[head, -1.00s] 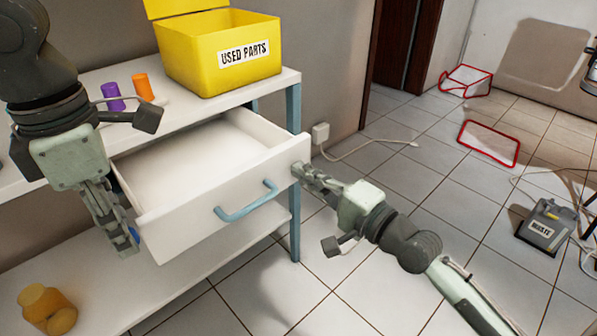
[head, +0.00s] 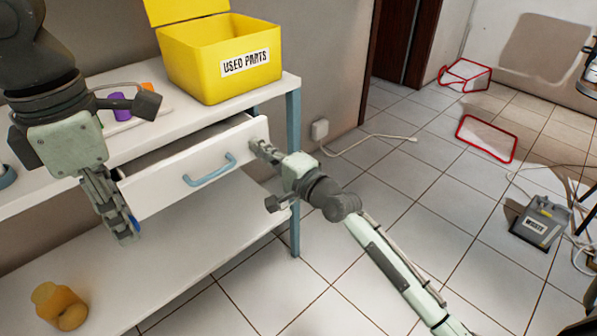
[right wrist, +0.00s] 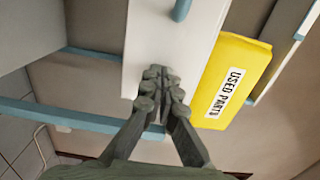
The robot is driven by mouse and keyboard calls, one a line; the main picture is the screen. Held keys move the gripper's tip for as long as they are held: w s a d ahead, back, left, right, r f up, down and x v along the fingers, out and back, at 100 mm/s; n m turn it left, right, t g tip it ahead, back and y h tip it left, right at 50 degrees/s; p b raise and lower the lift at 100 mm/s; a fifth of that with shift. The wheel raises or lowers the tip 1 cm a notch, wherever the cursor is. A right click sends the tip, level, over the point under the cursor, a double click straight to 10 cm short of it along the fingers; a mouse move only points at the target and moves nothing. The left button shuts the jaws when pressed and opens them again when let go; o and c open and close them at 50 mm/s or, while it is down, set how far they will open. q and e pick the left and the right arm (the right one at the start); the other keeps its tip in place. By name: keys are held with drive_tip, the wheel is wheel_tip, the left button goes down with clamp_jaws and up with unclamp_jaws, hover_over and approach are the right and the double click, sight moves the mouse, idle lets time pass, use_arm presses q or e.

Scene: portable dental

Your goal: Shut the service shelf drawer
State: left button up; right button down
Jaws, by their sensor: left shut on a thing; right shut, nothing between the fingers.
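The white service shelf drawer (head: 165,190) with its blue handle (head: 209,170) stands partly open under the shelf top, a narrow strip of its inside showing. My right gripper (head: 257,148) is shut and empty, its fingertips at the right end of the drawer front. In the right wrist view the shut fingers (right wrist: 158,75) meet the white drawer front (right wrist: 165,45), with part of the blue handle (right wrist: 181,10) above. My left gripper (head: 132,232) is at the left end of the drawer front, shut on a small blue thing (head: 135,223), mostly hidden by the fingers.
A yellow USED PARTS box (head: 215,75), a purple cup (head: 120,106) and an orange cup (head: 147,88) stand on the shelf top (head: 275,92). An orange jar (head: 60,306) is on the lower shelf. Right, on the open floor, lie a grey WASTE unit (head: 540,222) and cables.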

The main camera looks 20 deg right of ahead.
drive_tip(key=x, duration=0.6)
drive_tip(key=shift+w+r, duration=0.1)
idle(0.3)
